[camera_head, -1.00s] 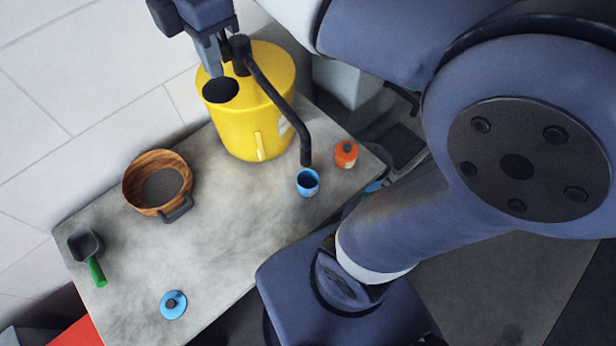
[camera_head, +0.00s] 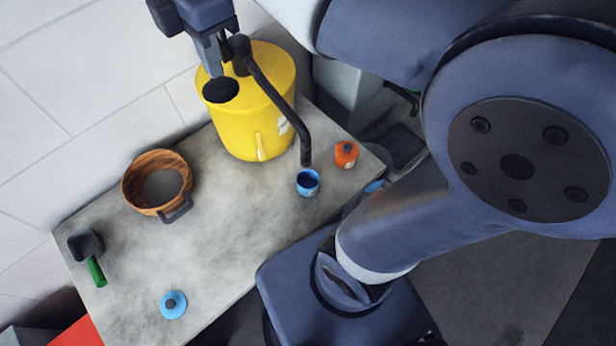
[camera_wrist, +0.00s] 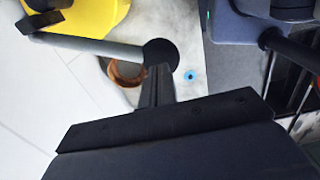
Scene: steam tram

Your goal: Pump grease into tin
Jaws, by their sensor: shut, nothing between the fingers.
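A yellow drum (camera_head: 255,120) stands at the back of the bench, with a black pump head (camera_head: 240,50) on top and a long black spout (camera_head: 275,95) bending down to the front right. An open blue tin (camera_head: 308,183) stands under the spout's end. A round black knob (camera_head: 220,90) shows in front of the drum's left side; in the wrist view a knob (camera_wrist: 160,52) ends a grey rod (camera_wrist: 90,47). My gripper (camera_head: 215,70) is shut and empty, pointing down just above the knob. In the wrist view its fingers meet the knob's edge; contact is unclear.
The bench middle is clear. A pale wall (camera_head: 60,120) stands behind.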

